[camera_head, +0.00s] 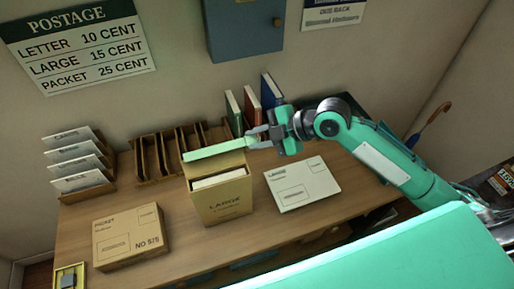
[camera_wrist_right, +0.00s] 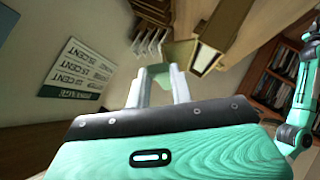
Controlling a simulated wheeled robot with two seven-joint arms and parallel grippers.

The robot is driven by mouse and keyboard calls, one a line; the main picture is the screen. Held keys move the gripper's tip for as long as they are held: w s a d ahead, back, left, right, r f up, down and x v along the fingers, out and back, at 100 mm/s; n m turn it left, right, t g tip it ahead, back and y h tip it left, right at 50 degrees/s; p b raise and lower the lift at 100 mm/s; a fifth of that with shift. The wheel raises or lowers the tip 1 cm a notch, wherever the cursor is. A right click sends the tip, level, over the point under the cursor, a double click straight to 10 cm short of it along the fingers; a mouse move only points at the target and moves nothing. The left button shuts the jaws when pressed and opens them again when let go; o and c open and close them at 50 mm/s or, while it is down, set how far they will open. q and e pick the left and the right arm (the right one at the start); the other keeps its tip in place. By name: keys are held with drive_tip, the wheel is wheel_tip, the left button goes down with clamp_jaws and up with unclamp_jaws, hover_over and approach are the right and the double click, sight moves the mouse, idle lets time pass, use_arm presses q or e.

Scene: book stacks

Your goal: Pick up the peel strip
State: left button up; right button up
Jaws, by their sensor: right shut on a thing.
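The peel strip (camera_head: 214,150) is a long, flat, pale green piece. It is held in the air above the open cardboard box marked LARGE (camera_head: 228,207), slanting slightly down to the left. My right gripper (camera_head: 256,137) is shut on its right end. My left gripper is not in view.
A white LARGE packet (camera_head: 303,185) lies right of the box, and a brown packet (camera_head: 130,238) lies left. Letter racks (camera_head: 80,160), wooden slots (camera_head: 180,147) and upright books (camera_head: 252,103) line the back. The front desk edge (camera_head: 235,248) is clear.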

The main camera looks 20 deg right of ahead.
wheel_tip(320, 180, up, 21)
drive_tip(key=p, duration=0.3)
drive_tip(key=shift+p, duration=0.4)
idle(1.0)
idle(0.3)
